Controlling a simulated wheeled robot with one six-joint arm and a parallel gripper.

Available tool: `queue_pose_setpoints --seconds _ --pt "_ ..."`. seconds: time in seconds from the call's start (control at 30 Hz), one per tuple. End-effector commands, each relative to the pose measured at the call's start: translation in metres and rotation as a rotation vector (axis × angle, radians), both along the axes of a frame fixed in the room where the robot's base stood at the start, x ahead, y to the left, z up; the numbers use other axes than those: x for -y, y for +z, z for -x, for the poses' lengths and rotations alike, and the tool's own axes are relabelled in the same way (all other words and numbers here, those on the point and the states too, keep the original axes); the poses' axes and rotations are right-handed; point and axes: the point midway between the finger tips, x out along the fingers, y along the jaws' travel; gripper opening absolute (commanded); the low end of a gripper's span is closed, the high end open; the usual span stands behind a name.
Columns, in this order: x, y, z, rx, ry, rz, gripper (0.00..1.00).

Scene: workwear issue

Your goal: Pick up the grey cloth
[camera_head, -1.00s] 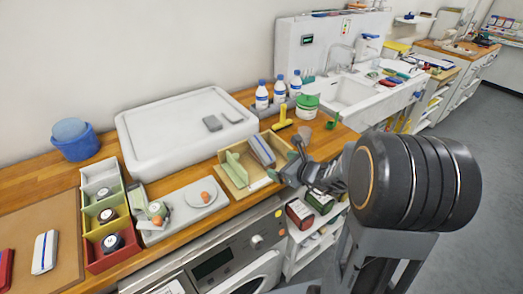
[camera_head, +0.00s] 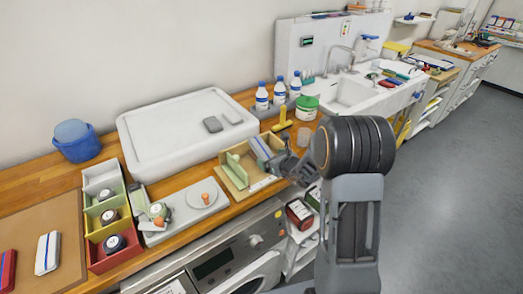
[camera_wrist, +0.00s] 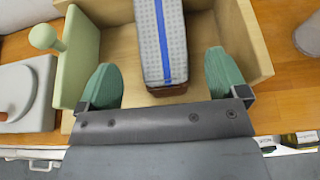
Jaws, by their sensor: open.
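The grey cloth (camera_wrist: 160,40) is a folded, dotted grey block with a blue stripe down its middle and a brownish near end. It sits in the wooden box (camera_wrist: 235,35), and also shows in the head view (camera_head: 261,147), partly hidden by my gripper. My gripper (camera_wrist: 163,78) is open, its two green fingers on either side of the cloth's near end, with a gap left and right. It shows over the box's right part in the head view (camera_head: 272,160). Nothing is held. I cannot tell how far the fingertips are above the cloth.
A pale green divider with a knob (camera_wrist: 80,50) stands in the box, left of my left finger. A grey cup (camera_wrist: 308,36) stands right of the box. A white tray (camera_head: 165,140) lies behind it, and a grey plate (camera_head: 185,212) lies to its left.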

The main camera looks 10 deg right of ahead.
Motion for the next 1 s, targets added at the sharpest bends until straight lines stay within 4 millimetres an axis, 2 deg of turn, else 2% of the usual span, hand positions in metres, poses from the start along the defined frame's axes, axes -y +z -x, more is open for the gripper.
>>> queue_pose_setpoints --seconds 0.3,0.6,1.0 --pt "-0.014 -0.012 -0.030 -0.001 0.002 0.001 0.92" --pt "-0.014 -0.014 -0.033 0.000 0.001 0.000 0.92" --pt "-0.014 -0.014 -0.033 0.000 0.000 0.000 0.53"
